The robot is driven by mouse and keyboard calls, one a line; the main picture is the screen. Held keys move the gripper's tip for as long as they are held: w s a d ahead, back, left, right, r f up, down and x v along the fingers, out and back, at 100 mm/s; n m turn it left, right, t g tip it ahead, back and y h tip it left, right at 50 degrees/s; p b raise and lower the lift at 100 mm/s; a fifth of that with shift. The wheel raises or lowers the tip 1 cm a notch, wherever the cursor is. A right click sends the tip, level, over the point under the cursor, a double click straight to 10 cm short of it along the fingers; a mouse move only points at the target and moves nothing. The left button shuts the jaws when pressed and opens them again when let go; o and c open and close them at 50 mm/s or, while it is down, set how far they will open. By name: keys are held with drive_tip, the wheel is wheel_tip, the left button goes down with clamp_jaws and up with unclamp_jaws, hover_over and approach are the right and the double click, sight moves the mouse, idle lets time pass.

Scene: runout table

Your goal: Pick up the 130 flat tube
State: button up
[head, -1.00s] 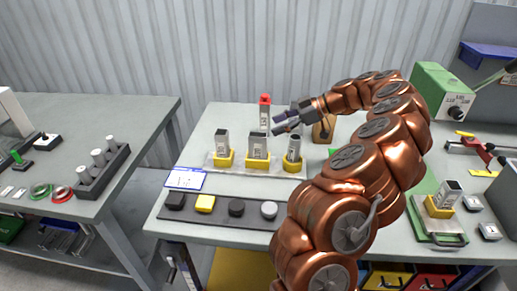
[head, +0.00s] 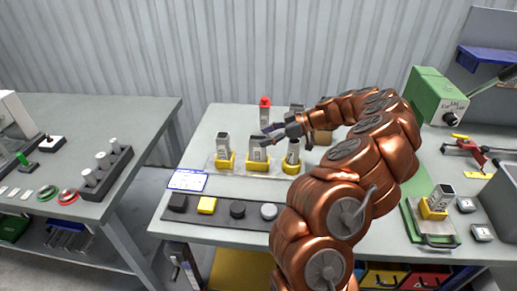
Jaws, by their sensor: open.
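Three grey metal tubes stand upright in yellow holders on a pale tray (head: 212,169) at the middle of the table. The left tube (head: 223,145) is narrow, the middle tube (head: 257,152) looks wider and flatter, and the right tube (head: 293,150) has a dark open top. Their markings are too small to read, so I cannot tell which one is the 130 flat tube. My gripper (head: 272,134) is open, tilted down to the left, with its fingers at the top of the middle tube. I cannot tell whether they touch it.
A red-topped post (head: 265,108) stands behind the tubes. A dark strip (head: 222,212) with several caps lies in front, beside a white-blue card (head: 187,180). Another tube (head: 441,197) stands in a yellow holder at right, near a green machine (head: 437,95).

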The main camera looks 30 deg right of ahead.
drive_tip(key=shift+x, duration=0.75)
drive_tip(key=shift+s, duration=0.1)
clamp_jaws()
